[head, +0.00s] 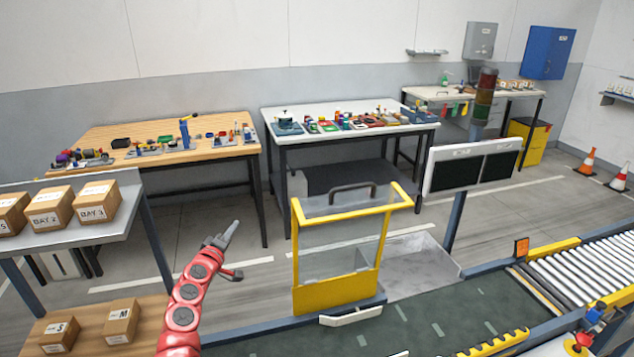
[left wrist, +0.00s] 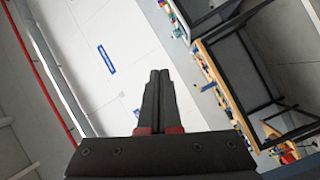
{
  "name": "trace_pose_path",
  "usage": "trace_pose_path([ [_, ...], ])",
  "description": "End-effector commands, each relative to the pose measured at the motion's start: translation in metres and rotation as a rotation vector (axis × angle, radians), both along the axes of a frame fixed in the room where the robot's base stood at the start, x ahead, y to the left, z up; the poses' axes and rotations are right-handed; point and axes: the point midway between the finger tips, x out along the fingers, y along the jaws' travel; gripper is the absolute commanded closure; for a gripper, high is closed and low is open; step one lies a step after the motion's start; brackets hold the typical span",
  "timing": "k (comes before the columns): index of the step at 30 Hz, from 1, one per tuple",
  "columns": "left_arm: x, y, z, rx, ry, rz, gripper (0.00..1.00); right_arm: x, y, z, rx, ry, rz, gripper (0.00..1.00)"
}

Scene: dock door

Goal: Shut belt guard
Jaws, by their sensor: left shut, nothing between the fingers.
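The belt guard (head: 338,294) is a yellow frame with a clear panel and a dark handle (head: 352,188) on its top edge. It stands upright at the far side of the dark green conveyor belt (head: 425,322), its lower edge near the belt's side rail. My left gripper (head: 229,234) is left of the guard in the head view, apart from it, with its fingers pointing up and to the right. In the left wrist view its fingers (left wrist: 158,95) are together with nothing between them. The guard cannot be made out in that view. My right gripper is not in view.
A shelf with boxes (head: 97,201) stands at the left. A dark twin-panel display on a post (head: 470,168) and a roller conveyor (head: 590,263) are at the right. Workbenches (head: 170,158) line the back. Bare floor lies between the shelf and the guard.

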Motion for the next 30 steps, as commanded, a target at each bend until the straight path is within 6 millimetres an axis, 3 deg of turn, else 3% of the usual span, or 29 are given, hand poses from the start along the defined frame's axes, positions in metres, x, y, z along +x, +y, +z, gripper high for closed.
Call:
trace_pose_path([
  [1, 0.005, -0.013, 0.037, -0.033, -0.005, -0.116, 1.0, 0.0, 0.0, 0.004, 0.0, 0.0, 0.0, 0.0],
  [3, 0.001, -0.045, 0.081, -0.073, -0.006, -0.313, 1.0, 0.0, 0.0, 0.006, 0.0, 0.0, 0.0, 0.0],
  [6, -0.027, -0.084, 0.141, -0.091, -0.015, -0.584, 1.0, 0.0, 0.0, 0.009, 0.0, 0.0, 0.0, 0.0],
  [9, -0.065, -0.112, 0.188, -0.08, -0.027, -0.809, 1.0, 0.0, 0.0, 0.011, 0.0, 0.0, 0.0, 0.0],
  [12, -0.098, -0.128, 0.217, -0.059, -0.034, -0.964, 1.0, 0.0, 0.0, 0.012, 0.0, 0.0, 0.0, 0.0],
  [15, -0.117, -0.134, 0.232, -0.041, -0.039, -1.048, 1.0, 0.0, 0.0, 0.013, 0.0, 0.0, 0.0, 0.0],
  [18, -0.123, -0.141, 0.236, -0.039, -0.04, -1.077, 1.0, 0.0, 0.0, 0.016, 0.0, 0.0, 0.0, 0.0],
  [23, -0.115, -0.16, 0.239, -0.041, -0.039, -1.078, 1.0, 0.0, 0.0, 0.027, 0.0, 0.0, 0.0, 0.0],
  [30, -0.096, -0.204, 0.24, -0.043, -0.037, -1.076, 1.0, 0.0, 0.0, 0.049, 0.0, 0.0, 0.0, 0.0],
])
